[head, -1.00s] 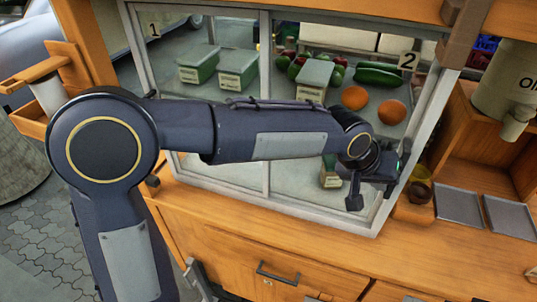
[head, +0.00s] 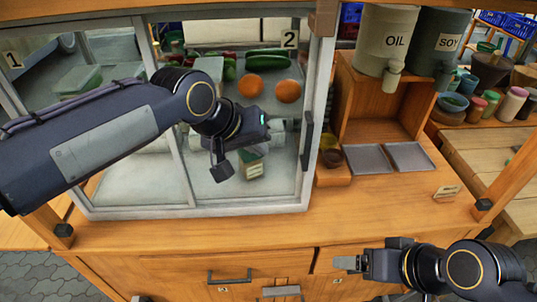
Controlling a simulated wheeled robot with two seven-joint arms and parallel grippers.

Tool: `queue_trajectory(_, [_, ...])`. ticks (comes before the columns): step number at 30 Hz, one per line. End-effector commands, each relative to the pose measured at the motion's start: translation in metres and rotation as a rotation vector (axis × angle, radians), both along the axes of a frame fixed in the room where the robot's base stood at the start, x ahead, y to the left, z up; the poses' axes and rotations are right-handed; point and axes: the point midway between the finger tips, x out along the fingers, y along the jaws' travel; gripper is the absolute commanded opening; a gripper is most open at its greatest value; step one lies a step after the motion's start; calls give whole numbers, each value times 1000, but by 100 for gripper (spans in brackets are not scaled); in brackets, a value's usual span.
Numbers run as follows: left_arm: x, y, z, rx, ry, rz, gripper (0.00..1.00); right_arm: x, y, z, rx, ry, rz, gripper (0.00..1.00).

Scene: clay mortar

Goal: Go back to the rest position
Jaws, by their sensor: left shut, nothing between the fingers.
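My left arm comes in from the left across the front of the glass display case (head: 190,212). My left gripper (head: 222,170) is shut and empty, in front of the right glass pane and left of its dark upright handle (head: 307,140). It looks apart from the glass, but the gap is hard to judge. My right gripper (head: 348,262) is at the lower right, pointing left in front of the drawer fronts. It is seen side-on, so its jaw opening is unclear. It holds nothing visible.
Behind the glass are two oranges (head: 288,91), a cucumber (head: 268,62) and a small green box (head: 251,165). Right of the case stand a brown cup (head: 331,157), metal trays (head: 367,158) and OIL (head: 388,40) and SOY (head: 437,45) dispensers. The front counter strip (head: 400,215) is mostly clear.

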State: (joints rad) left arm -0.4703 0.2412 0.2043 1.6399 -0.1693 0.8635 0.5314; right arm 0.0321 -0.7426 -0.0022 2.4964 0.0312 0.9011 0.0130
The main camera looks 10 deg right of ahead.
Motion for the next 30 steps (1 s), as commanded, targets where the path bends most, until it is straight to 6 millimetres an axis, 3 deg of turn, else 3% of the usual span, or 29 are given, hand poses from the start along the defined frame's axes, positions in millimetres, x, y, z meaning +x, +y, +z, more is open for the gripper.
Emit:
queue_trajectory(10, [-7, 15, 12, 3, -1, 6, 0, 0, 0, -1, 0, 0, 0, 80])
queue_trajectory(14, [-19, 59, 6, 21, -7, 45, 0, 0, 0, -1, 0, 0, 0, 80])
queue_trajectory(17, [-44, 116, -10, 43, -9, 100, 0, 0, 0, -1, 0, 0, 0, 80])
queue_trajectory(21, [-99, 187, -45, 65, 0, 186, 0, 0, 0, -1, 0, 0, 0, 80])
queue_trajectory(25, [-150, 221, -81, 66, 10, 247, 0, 0, 0, -1, 0, 0, 0, 80])
queue_trajectory(30, [-191, 233, -114, 56, 16, 293, 0, 0, 0, -1, 0, 0, 0, 80])
